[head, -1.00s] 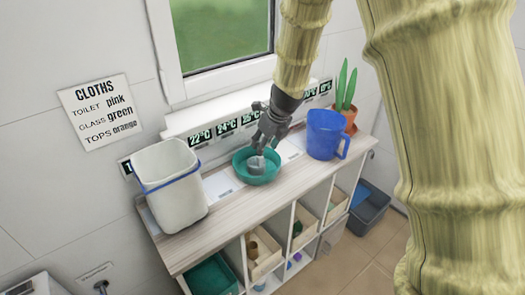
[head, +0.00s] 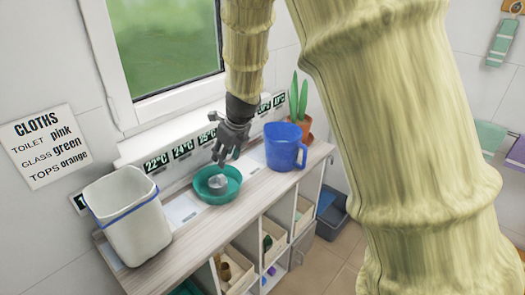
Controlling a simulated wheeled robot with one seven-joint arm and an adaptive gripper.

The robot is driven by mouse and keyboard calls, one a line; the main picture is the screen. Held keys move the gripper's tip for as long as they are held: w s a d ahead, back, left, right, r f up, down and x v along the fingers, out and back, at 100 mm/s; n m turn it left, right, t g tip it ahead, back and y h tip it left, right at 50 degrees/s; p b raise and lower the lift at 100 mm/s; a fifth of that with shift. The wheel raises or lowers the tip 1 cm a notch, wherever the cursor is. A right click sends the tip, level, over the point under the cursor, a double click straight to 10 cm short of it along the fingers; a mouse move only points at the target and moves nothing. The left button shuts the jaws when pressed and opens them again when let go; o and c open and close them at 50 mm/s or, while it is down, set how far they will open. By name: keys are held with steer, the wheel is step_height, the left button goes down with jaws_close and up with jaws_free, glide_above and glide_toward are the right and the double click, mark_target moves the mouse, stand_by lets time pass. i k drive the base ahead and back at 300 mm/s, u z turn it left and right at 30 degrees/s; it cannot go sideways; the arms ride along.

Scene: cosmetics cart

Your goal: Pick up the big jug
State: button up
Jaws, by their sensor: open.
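The big jug (head: 284,147) is blue with a handle on its right side. It stands upright on the wooden counter top, in front of a potted plant. My gripper (head: 222,160) is open and empty, its fingers pointing down. It hangs above the back of a teal bowl (head: 205,193), to the left of the jug and apart from it. A small grey metal cup (head: 216,182) sits in the bowl.
A white bin (head: 125,222) with a blue band stands at the counter's left. A potted plant (head: 302,110) stands behind the jug. Temperature signs (head: 182,150) line the back ledge. Bare counter (head: 255,178) lies between bowl and jug.

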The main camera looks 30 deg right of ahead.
mark_target(282, 140)
steer(key=z, duration=1.55)
